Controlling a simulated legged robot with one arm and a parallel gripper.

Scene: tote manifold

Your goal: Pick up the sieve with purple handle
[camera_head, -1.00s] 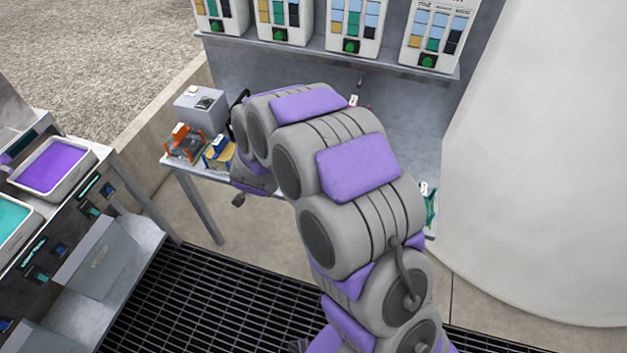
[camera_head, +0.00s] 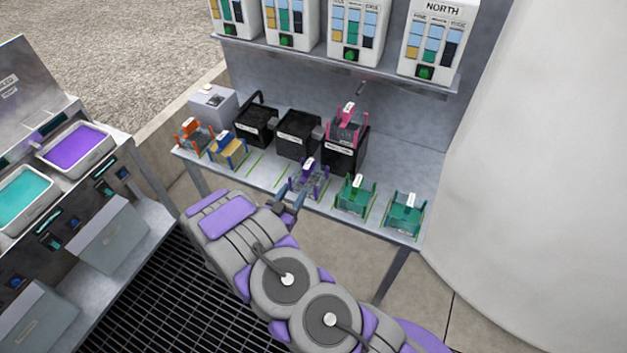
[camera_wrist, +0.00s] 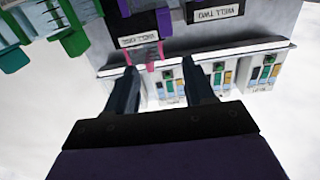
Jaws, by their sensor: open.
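The sieve with the purple handle (camera_head: 311,184) stands on the table's front part, in the middle of the head view. My gripper (camera_head: 290,203) is open and empty, just in front of and slightly left of it. In the head view the fingers look close to the sieve; I cannot tell whether they touch it. In the wrist view my gripper (camera_wrist: 158,66) shows two spread fingers with nothing between them. Purple posts, likely of the purple sieve (camera_wrist: 164,22), are cut off at the top edge there, beyond the fingertips.
Green sieves (camera_head: 357,195) stand right of it; a blue-yellow one (camera_head: 228,150) and an orange one (camera_head: 193,136) stand left. Behind are black wells (camera_head: 297,135), with a pink sieve (camera_head: 347,124) on the right one. A shelf (camera_head: 330,68) with dispensers overhangs the back.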

